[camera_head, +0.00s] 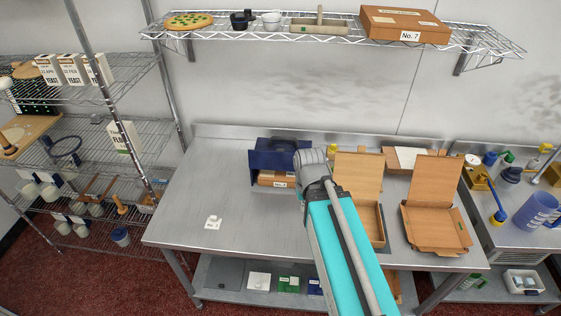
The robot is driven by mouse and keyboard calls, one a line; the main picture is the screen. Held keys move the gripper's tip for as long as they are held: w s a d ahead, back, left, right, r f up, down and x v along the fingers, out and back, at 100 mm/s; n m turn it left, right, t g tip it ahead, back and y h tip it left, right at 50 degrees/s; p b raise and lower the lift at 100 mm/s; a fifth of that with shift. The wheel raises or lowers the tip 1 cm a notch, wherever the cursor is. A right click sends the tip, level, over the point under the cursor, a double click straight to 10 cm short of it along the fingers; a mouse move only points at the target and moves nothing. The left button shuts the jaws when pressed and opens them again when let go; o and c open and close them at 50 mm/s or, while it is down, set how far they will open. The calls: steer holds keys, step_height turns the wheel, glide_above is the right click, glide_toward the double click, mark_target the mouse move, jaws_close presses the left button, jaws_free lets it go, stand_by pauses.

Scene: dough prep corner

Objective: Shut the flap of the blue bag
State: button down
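The blue bag (264,160) stands at the back of the steel table, left of my arm. Its front is open and shows a brown box (276,179) with a white label inside. Dark blue material shows on top of the bag, but I cannot make out the flap's exact position. The grey end of my arm, where my gripper (311,158) is, sits at the bag's right side in the picture. The fingers are hidden or too small to make out. I cannot tell whether they touch the bag.
Open cardboard boxes (433,228) stand right of my arm on the steel table (190,215). A small white label stand (212,222) is at the front left. The table's left and front-middle are mostly clear. A wall shelf (290,38) hangs above, and wire racks stand left.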

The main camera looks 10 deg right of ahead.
steer(key=shift+f, duration=0.1)
step_height(320, 180, down, 17)
steer(key=b, duration=1.7)
steer(key=shift+a, duration=0.1)
